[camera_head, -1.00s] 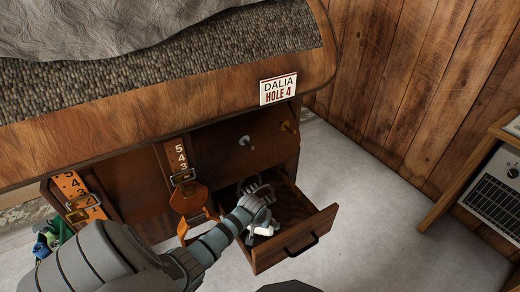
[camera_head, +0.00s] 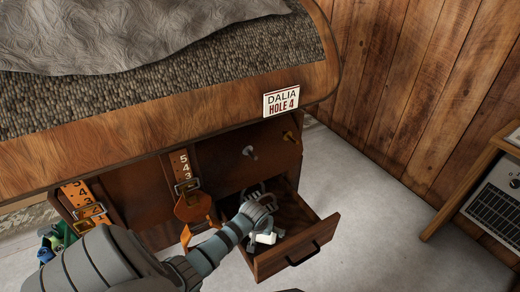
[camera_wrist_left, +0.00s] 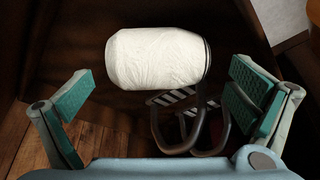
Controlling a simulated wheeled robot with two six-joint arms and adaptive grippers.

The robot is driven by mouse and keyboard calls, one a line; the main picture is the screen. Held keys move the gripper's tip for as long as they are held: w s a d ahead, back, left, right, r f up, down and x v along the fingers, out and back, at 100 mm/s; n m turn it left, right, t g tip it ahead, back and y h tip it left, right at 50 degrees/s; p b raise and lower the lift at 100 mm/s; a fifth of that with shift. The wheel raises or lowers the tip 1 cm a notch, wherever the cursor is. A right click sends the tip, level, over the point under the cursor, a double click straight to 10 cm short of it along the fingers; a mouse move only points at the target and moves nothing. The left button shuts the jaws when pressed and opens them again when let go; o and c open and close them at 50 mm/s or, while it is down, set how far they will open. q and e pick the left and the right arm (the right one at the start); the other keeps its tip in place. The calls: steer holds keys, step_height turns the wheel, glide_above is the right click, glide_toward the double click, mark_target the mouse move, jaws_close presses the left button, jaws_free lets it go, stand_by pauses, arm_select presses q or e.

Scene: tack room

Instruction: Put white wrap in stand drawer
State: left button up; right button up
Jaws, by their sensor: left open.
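The stand drawer (camera_head: 297,251) is pulled open below the saddle stand. My left gripper (camera_head: 264,232) reaches into it from the left. In the left wrist view, the white wrap (camera_wrist_left: 156,58), a short pale roll, lies on its side against dark wood inside the drawer. It lies beyond the fingertips of the left gripper (camera_wrist_left: 160,98), which are spread wide apart with nothing between them. In the head view a small white patch shows by the gripper, but I cannot tell whether it is the wrap. My right gripper is not in view.
Metal stirrup-like loops with striped treads (camera_wrist_left: 190,128) lie close to the wrap. Leather straps with buckles (camera_head: 190,195) hang left of the drawer. A sign (camera_head: 281,101) is on the stand's edge. Bare floor (camera_head: 365,215) lies to the right, before a wooden shelf (camera_head: 465,190).

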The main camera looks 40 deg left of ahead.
arm_select(q)
steer(key=p+v, duration=0.4)
steer(key=v, duration=0.5)
steer(key=shift+r+p, duration=0.3)
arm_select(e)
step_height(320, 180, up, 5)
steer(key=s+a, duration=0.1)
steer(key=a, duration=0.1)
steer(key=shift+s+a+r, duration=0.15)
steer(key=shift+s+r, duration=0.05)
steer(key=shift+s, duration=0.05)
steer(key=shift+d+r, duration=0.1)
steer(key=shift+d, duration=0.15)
